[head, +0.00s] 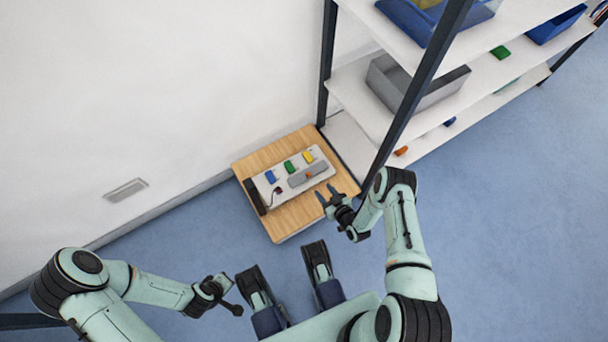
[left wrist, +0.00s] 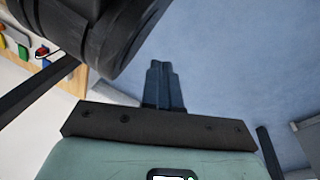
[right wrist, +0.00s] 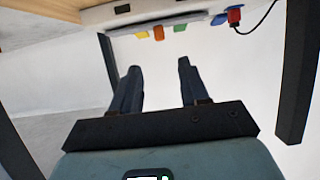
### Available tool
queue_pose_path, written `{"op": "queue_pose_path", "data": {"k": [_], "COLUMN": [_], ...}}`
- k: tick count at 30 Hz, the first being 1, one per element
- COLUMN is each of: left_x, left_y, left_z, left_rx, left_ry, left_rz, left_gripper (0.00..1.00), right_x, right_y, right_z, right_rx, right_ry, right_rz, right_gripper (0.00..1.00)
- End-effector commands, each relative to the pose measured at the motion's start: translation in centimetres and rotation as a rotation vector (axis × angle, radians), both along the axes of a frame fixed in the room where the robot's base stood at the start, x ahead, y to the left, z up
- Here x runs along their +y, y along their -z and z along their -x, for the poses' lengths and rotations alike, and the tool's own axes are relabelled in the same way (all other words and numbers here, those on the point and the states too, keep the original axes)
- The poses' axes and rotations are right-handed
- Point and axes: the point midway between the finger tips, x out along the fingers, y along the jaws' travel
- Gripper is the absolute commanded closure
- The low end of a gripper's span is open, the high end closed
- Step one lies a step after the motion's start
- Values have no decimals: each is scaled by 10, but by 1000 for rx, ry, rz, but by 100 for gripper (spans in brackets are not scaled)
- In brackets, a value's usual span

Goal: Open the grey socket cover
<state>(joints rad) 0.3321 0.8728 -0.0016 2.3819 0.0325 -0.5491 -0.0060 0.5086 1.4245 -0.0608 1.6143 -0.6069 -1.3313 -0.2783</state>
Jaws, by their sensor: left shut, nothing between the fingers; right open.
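A pale socket strip (head: 262,186) lies on a small wooden table against the wall. A long grey cover (head: 307,174) lies along its near right side, with an orange piece (head: 309,174) at its middle. Blue (head: 271,176), green (head: 290,167) and yellow (head: 308,157) pieces stand along its far side. My right gripper (head: 325,192) is open and empty over the table's right front edge, short of the cover. In the right wrist view the grey cover (right wrist: 190,19) lies beyond the open fingers. My left gripper (head: 235,308) is shut and empty, low and away from the table.
A red plug (right wrist: 234,16) with a dark cable is at the strip's end. The wooden table top (head: 262,157) has bare room around the strip. A shelf unit with a dark post (head: 418,83) and a grey bin (head: 385,85) stands close on the right.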

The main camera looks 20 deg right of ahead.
Motion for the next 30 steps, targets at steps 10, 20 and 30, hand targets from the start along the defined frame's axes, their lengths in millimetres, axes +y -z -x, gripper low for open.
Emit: {"op": "queue_pose_path", "data": {"k": [10,20,30], "left_x": [8,12,12], "left_y": [46,59,59], "left_z": [57,90,92], "left_rx": [192,299,307], "left_ry": [-16,-27,-27], "left_rz": [12,18,19], "left_gripper": [100,100,100], "right_x": [10,15,15], "right_y": [31,43,44], "right_z": [-69,-103,-105], "right_rx": [-3,-1,1], "right_ry": [-2,0,1], "right_rz": [1,-1,-2], "right_gripper": [55,55,62]}}
